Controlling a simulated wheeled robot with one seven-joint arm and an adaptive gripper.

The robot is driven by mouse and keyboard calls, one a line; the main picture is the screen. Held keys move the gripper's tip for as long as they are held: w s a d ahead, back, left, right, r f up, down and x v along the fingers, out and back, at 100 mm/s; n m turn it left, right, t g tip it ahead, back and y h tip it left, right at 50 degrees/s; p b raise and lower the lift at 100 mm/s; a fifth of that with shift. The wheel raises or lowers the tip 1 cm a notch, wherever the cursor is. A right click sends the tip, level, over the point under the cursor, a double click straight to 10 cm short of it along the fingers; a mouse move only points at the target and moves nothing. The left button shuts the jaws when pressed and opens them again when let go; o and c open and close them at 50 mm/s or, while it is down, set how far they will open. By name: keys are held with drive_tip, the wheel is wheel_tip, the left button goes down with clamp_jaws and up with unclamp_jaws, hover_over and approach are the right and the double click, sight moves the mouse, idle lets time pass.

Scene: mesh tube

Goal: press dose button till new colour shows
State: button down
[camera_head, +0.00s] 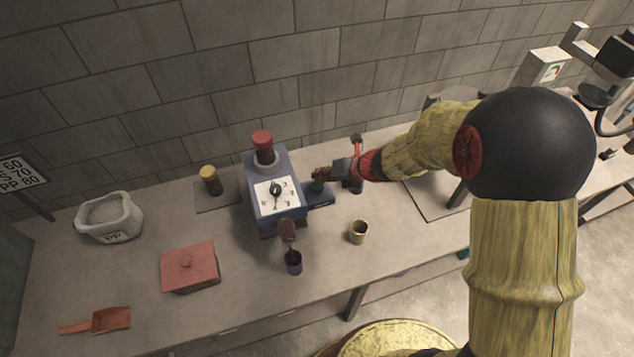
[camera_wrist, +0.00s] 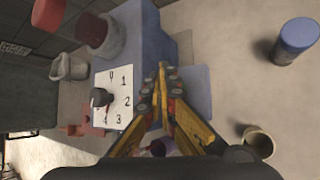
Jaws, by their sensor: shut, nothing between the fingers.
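A blue machine (camera_head: 262,206) stands on the bench, with a white numbered dial plate (camera_head: 288,201) and a dark knob (camera_head: 275,189). The plate also shows in the wrist view (camera_wrist: 122,84). A low blue block (camera_head: 320,200) at its right side bears a green button (camera_head: 317,187). My gripper (camera_head: 320,175) is shut and empty, with its tips right at the button; I cannot tell whether they touch. In the wrist view my fingertips (camera_wrist: 163,72) cover the button above the blue block (camera_wrist: 197,95). A purple cup (camera_head: 293,263) stands below the brown spout (camera_head: 287,231).
A beige cup (camera_head: 359,232) stands right of the machine. A blue-topped cylinder (camera_wrist: 297,36) stands apart in the wrist view. A red lidded box (camera_head: 190,267), scoop (camera_head: 110,320), white sack (camera_head: 110,218) and yellow-capped jar (camera_head: 210,180) are left.

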sight(319, 184)
idle(0.3)
wheel_tip(319, 184, up, 5)
drive_tip(key=p, duration=0.4)
drive_tip(key=shift+p, duration=0.3)
idle(0.6)
